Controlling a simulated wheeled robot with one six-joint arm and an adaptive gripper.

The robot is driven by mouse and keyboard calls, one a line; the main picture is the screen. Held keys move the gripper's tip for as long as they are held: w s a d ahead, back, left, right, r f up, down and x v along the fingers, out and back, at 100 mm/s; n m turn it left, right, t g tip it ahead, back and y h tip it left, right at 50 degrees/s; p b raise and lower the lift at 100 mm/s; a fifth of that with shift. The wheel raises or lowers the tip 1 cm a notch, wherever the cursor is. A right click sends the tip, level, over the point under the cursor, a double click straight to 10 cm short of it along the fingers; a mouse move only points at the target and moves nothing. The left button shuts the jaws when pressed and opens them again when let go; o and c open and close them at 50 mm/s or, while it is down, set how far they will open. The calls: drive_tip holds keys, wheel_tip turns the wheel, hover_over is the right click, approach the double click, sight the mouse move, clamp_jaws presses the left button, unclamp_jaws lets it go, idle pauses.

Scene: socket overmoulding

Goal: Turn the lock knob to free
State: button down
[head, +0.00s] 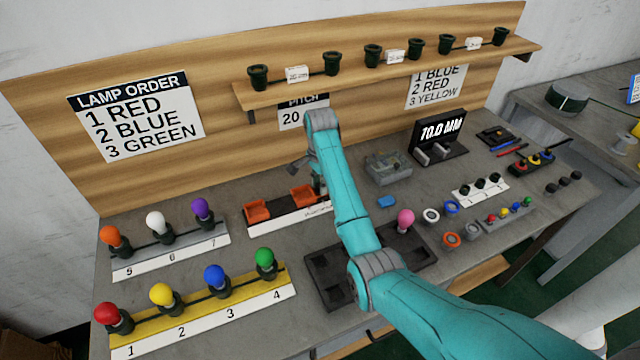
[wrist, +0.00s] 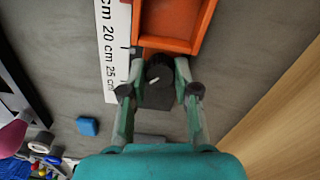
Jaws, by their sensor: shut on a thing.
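The lock knob (wrist: 158,68) is a round black knob with a short white mark, on a dark block beside an orange tray in the wrist view. My gripper (wrist: 157,72) has one finger on each side of the knob and is shut on it. In the head view my gripper (head: 319,186) is at the right end of the white scale strip, partly behind my arm. The knob is not clear there. I cannot read any lock or free label.
Two orange trays (head: 257,210) sit on a rail with a white scale strip (wrist: 107,45) close to my fingers. A blue block (head: 386,201) lies on the bench nearby. A grey fixture (head: 388,168) stands to the right, and the wooden back board (head: 225,125) rises behind.

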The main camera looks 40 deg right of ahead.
drive_tip(key=shift+n, duration=0.7)
drive_tip(key=c, duration=0.8)
unclamp_jaws()
drive_tip(key=shift+c, duration=0.2)
